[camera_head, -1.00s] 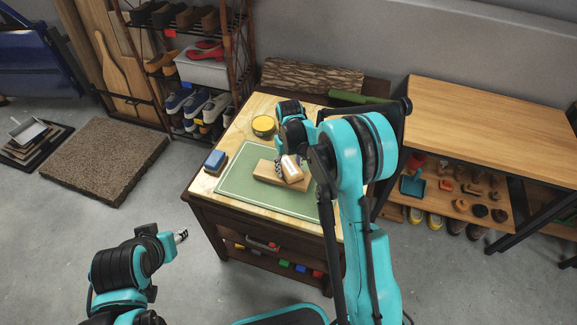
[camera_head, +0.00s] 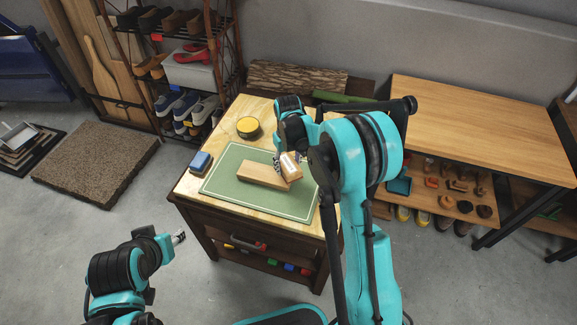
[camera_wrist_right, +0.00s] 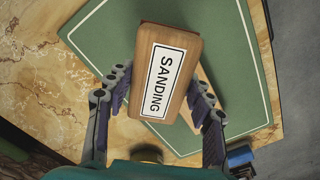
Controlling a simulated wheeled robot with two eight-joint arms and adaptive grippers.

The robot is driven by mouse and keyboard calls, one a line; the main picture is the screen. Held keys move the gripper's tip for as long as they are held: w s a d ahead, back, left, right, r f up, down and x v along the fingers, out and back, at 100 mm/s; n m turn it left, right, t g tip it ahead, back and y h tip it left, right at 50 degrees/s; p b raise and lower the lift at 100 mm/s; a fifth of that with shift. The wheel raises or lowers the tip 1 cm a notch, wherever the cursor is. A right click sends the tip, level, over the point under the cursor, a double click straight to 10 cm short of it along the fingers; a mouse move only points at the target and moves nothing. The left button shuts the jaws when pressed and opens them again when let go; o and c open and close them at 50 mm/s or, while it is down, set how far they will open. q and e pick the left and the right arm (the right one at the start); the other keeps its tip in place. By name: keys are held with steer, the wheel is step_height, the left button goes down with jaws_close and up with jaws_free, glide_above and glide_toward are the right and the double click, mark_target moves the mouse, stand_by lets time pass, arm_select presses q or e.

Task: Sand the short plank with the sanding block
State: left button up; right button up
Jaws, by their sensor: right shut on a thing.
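The sanding block (camera_head: 292,162) is a light wooden block; in the right wrist view its label reads SANDING (camera_wrist_right: 168,75). My right gripper (camera_head: 282,160) is shut on it, with a finger along each side in the wrist view. The short plank (camera_head: 258,175) lies flat on the green mat (camera_head: 222,182). The block is over the plank's right end; whether they touch is unclear. In the wrist view the block hides most of the plank (camera_wrist_right: 207,88). My left gripper (camera_head: 180,237) is away from the table at lower left, too small to judge its fingers.
A blue block (camera_head: 201,161) and a round yellow-topped tin (camera_head: 248,127) stand on the worktable near the mat. A shoe rack (camera_head: 185,75) stands behind left. A wooden bench (camera_head: 480,125) stands at right. The mat's front left is clear.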

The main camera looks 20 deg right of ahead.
steer(key=shift+d+r+p, duration=0.1)
steer(key=shift+r+p, duration=0.4)
steer(key=shift+r, duration=0.45)
steer(key=shift+r+p, duration=0.8)
steer(key=shift+r, duration=0.5)
